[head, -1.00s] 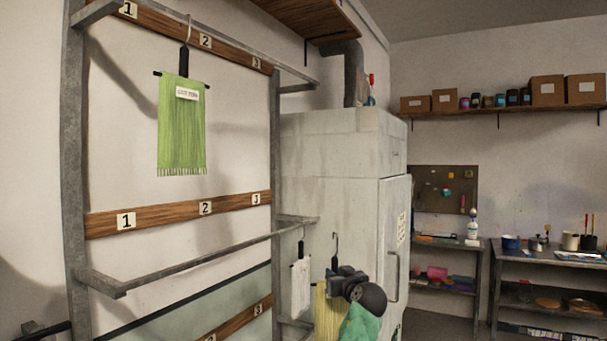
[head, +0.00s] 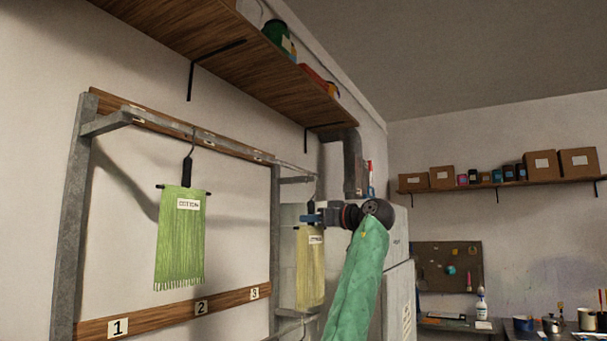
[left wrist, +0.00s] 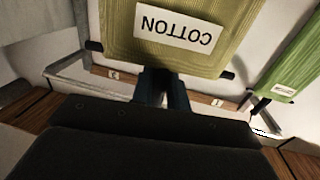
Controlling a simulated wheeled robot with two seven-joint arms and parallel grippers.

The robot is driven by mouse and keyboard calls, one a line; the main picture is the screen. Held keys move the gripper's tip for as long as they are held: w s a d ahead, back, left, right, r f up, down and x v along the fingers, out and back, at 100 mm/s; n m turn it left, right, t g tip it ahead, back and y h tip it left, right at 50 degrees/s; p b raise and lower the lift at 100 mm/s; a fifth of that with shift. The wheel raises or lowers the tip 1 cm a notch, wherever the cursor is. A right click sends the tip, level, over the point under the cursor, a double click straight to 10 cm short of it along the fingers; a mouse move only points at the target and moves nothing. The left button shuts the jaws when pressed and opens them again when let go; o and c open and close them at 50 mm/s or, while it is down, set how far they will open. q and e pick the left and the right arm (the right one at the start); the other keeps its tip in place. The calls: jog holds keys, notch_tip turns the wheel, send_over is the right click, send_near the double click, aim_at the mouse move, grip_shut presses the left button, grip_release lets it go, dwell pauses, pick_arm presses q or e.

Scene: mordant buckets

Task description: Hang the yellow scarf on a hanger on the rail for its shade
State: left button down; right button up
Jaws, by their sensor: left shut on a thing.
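The yellow scarf (head: 310,275) hangs on a dark hanger (head: 312,198) near the right end of the upper rail (head: 240,152). My left gripper (head: 314,218) is shut on the hanger, just above the cloth. I cannot tell whether the hook touches the rail end. In the left wrist view the yellow scarf (left wrist: 180,30) fills the top, its upside-down label reading COTTON; the dark gripper (left wrist: 162,88) is below it. A green scarf (head: 180,240) with a COTTON label hangs on the upper rail further left; it also shows in the left wrist view (left wrist: 292,72). My right gripper is not in view.
A wooden shelf (head: 225,50) with cans juts out above the rail. A board with number plates 1, 2 and 3 (head: 200,308) runs below. A pale cabinet (head: 397,240) stands behind the arm. The rail between the green and yellow scarves is bare.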

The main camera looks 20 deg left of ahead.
pick_arm(q)
jog(key=s+r+n+g+p, duration=0.15)
jog(key=s+r, duration=0.35)
jog(key=r, duration=0.5)
jog(key=w+a+f+g+p, duration=0.1)
jog(key=a, duration=1.5)
jog(key=shift+w+a+f+p, duration=0.2)
jog(key=shift+f+p, duration=0.1)
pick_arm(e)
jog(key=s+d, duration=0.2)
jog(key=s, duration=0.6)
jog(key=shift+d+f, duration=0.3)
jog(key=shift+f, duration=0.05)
